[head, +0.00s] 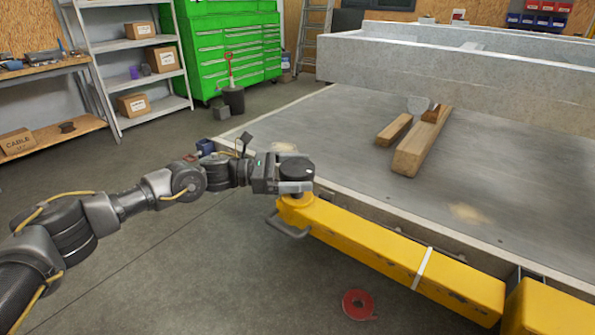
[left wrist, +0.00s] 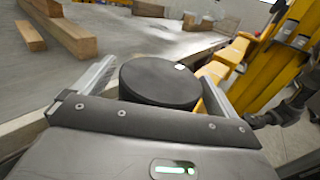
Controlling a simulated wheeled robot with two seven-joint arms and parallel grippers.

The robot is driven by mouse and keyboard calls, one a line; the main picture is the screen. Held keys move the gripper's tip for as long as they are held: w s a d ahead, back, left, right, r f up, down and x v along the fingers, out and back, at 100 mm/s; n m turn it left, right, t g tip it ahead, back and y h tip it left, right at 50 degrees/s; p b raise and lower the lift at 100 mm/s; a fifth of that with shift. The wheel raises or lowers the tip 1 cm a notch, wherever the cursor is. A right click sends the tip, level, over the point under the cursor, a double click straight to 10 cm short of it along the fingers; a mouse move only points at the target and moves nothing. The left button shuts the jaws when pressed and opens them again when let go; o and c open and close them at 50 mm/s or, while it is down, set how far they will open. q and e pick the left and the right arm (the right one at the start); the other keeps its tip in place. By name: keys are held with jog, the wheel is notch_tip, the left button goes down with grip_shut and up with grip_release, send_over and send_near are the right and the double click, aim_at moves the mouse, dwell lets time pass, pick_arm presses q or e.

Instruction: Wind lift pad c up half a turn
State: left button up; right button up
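Lift pad c appears to be the thick dark round pad (head: 295,168) on the left end of the yellow lift arm (head: 375,245). The pad also shows in the left wrist view (left wrist: 160,82), with a small white mark on its top. My left gripper (head: 284,186) is at the pad, one finger along each side of it. In the left wrist view the finger tips lie very close to the pad's edges; whether they press on it I cannot tell. Dark jointed parts at the right of that view may be my right arm; its fingers are not clear.
A grey deck (head: 350,140) with wooden blocks (head: 423,142) and a large grey beam (head: 450,80) lies behind the pad. A black handle (head: 288,227) sticks out below the arm's end. A red ring (head: 358,304) lies on the otherwise clear near floor.

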pick_arm(q)
jog(key=c, duration=0.9)
jog(key=shift+n+t, duration=0.3)
jog(key=shift+t, duration=0.2)
